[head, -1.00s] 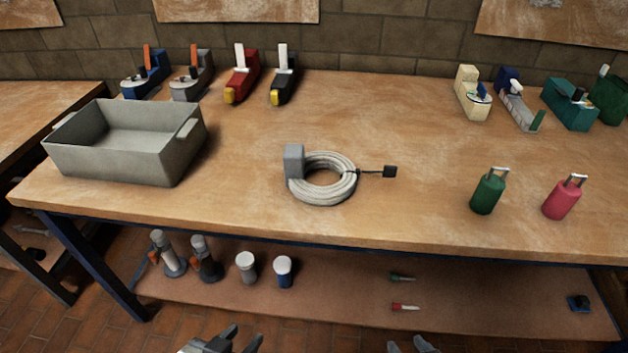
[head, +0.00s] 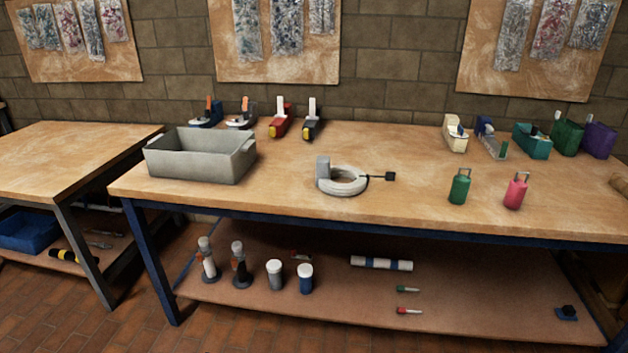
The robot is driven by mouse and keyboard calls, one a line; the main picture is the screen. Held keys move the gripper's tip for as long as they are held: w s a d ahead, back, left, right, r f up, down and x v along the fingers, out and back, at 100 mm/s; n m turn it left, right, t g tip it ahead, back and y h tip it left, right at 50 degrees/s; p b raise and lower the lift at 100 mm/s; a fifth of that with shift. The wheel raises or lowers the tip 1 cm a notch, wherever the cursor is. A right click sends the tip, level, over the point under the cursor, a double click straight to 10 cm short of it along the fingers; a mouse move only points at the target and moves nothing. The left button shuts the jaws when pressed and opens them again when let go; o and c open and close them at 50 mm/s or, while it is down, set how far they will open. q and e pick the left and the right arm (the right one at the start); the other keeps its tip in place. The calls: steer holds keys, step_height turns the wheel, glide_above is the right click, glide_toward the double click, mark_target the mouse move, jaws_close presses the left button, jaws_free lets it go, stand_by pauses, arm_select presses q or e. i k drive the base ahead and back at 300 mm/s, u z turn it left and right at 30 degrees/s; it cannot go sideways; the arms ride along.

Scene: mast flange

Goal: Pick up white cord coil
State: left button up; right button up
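The white cord coil (head: 351,188) lies flat near the middle of the wooden workbench top (head: 400,215). A grey block (head: 323,172) stands at its left side, and a short dark lead with a small black plug (head: 390,176) sticks out to its right. Nothing covers the coil. Neither of my grippers shows in the head view now.
A grey open bin (head: 200,165) stands left of the coil. A green bottle (head: 460,187) and a red bottle (head: 516,191) stand to its right. Several tools line the bench's back. The bench top around the coil is clear. A lower shelf (head: 340,300) holds several small items.

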mark_target(324, 171)
steer(key=u, duration=0.85)
steer(key=i, duration=1.55)
steer(key=z, duration=0.6)
